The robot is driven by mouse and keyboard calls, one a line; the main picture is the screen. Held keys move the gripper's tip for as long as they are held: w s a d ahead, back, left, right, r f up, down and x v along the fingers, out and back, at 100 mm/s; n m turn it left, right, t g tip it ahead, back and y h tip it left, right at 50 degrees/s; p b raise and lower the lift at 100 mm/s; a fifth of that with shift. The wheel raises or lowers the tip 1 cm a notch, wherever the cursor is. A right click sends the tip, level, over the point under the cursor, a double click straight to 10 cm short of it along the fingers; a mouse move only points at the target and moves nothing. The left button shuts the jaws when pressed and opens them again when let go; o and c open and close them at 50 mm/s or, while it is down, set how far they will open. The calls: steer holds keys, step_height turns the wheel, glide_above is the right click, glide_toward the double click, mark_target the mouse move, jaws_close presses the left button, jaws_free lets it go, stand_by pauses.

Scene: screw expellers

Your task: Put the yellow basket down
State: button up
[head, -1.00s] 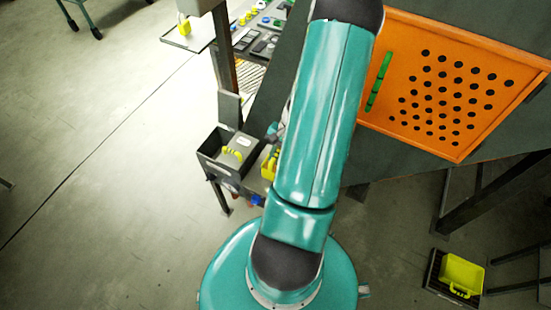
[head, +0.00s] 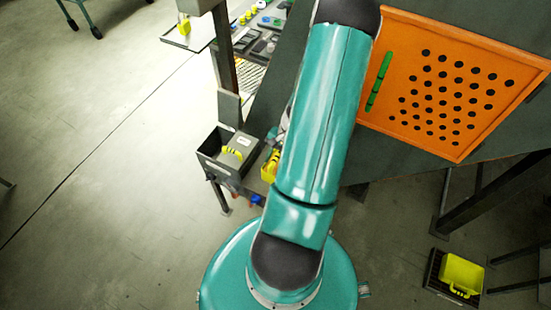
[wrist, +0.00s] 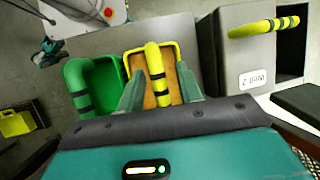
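The yellow basket (wrist: 165,97), with a yellow handle banded in black and brown contents, is at the middle of the wrist view. It appears to stand upright on a grey surface (wrist: 170,30). My gripper (wrist: 159,69) is over it, with one finger on each side of the handle and visible gaps between fingers and handle. The gripper looks open. The basket's near side is hidden by the gripper body. In the head view, only a small part of the yellow basket (head: 267,172) shows beside my arm.
A green basket (wrist: 75,98) stands close on the left. A grey metal box (wrist: 228,50) with a yellow handle is close on the right. Another yellow basket (head: 461,273) sits low at the right. An orange perforated panel (head: 440,85) lies right of my arm. Open floor is at left.

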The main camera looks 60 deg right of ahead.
steer(key=v, duration=1.2)
steer(key=shift+r, duration=0.1)
steer(key=w+a+r+n+h, duration=0.2)
steer(key=w+a+r+n, duration=0.3)
steer(key=a+r, duration=0.4)
steer(key=w+a+r+n+h, duration=0.2)
steer(key=w+a+r+n, duration=0.1)
steer(key=w+a+r, duration=0.45)
steer(key=s+a+r+n+t, duration=0.2)
steer(key=a+r, duration=0.4)
steer(key=a, duration=0.3)
steer(key=s+a+r+n+t, duration=0.1)
steer(key=s+a+r+n, duration=0.3)
steer(key=a, duration=0.5)
step_height(320, 180, up, 3)
steer(key=shift+s+a+f+n+t+h, duration=0.2)
steer(key=shift+s+a+n+t+h, duration=0.15)
steer(key=shift+n, duration=0.85)
